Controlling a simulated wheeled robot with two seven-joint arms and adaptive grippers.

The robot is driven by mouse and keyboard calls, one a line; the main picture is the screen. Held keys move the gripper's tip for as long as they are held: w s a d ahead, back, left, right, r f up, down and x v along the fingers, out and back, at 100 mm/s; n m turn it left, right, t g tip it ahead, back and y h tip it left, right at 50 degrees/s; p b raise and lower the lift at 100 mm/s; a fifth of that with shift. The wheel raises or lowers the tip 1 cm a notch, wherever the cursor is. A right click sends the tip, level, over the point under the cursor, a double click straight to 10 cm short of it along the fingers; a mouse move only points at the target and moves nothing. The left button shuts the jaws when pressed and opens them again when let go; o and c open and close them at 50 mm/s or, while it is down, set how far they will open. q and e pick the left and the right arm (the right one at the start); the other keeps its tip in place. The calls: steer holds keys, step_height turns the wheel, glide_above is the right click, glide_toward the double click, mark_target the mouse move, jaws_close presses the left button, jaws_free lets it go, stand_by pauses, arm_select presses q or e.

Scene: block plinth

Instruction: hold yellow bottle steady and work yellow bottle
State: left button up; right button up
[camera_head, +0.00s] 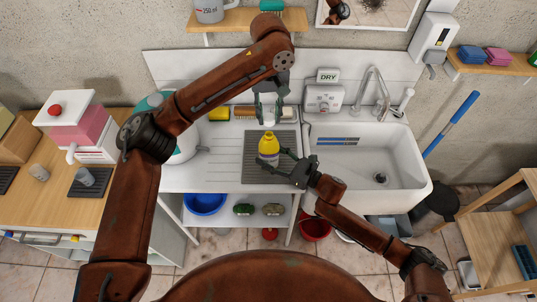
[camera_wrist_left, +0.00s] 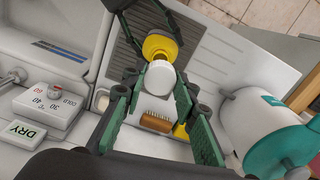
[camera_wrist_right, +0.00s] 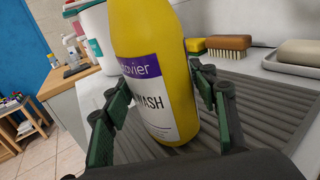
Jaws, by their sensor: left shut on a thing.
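The yellow bottle (camera_head: 268,146) stands upright on the grey ribbed draining area, its purple and white label showing in the right wrist view (camera_wrist_right: 158,75). My left gripper (camera_head: 268,106) is above and behind it, shut on a white cap-like piece (camera_wrist_left: 160,78). In the left wrist view the bottle's yellow top (camera_wrist_left: 160,45) shows beyond this piece, partly hidden by it. My right gripper (camera_head: 277,158) is low beside the bottle, with its fingers on either side of it (camera_wrist_right: 160,95). I cannot tell whether both fingers press on the bottle.
The sink (camera_head: 350,165) with its tap is at the right of the drainer (camera_head: 255,172). A wooden brush (camera_wrist_right: 228,42) and a yellow sponge (camera_wrist_right: 195,44) lie behind the bottle. A white and teal container (camera_wrist_left: 270,130) stands beside the drainer.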

steer(key=shift+o, duration=1.4)
